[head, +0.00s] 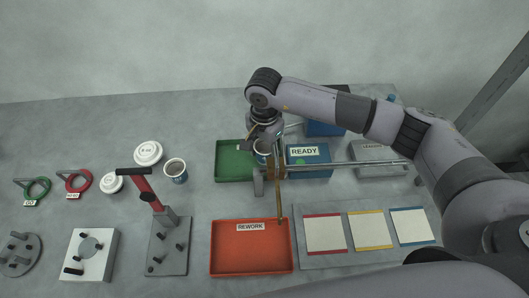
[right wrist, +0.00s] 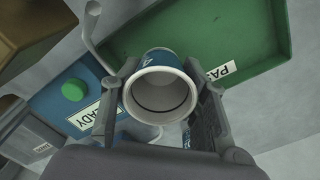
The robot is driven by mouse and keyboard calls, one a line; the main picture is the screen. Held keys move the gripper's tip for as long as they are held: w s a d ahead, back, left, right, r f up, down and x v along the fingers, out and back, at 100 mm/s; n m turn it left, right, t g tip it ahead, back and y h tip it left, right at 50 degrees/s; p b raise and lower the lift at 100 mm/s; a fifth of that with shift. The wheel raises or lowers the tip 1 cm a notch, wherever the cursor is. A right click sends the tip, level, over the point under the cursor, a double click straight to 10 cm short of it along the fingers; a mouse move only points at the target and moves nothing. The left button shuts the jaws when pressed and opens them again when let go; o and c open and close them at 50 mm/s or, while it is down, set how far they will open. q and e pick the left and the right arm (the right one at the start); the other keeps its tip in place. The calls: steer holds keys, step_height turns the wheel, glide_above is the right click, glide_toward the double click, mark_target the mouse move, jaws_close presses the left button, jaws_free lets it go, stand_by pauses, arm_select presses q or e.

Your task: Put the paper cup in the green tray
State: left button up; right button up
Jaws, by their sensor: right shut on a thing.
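A paper cup (head: 262,148) with a white rim and blue side is between the fingers of my right gripper (head: 262,146). In the right wrist view the cup (right wrist: 160,92) shows its open mouth, and the fingers of my right gripper (right wrist: 165,105) are shut on its two sides. The green tray (head: 230,172) lies just left of the held cup in the head view. In the right wrist view the green tray (right wrist: 245,45) with its PASS label, partly hidden, is beyond the cup. The cup appears beside or over the tray's right edge; its height is unclear. My left gripper is not in view.
A blue READY box (head: 308,158) stands right of the cup. Another cup (head: 175,170), white lids (head: 148,152) and a red-handled press (head: 146,188) stand left.

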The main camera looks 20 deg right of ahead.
step_height(320, 180, down, 2)
steer(key=shift+f, duration=0.2)
steer(key=o, duration=0.8)
steer(key=shift+o, duration=0.2)
steer(key=shift+r, duration=0.1)
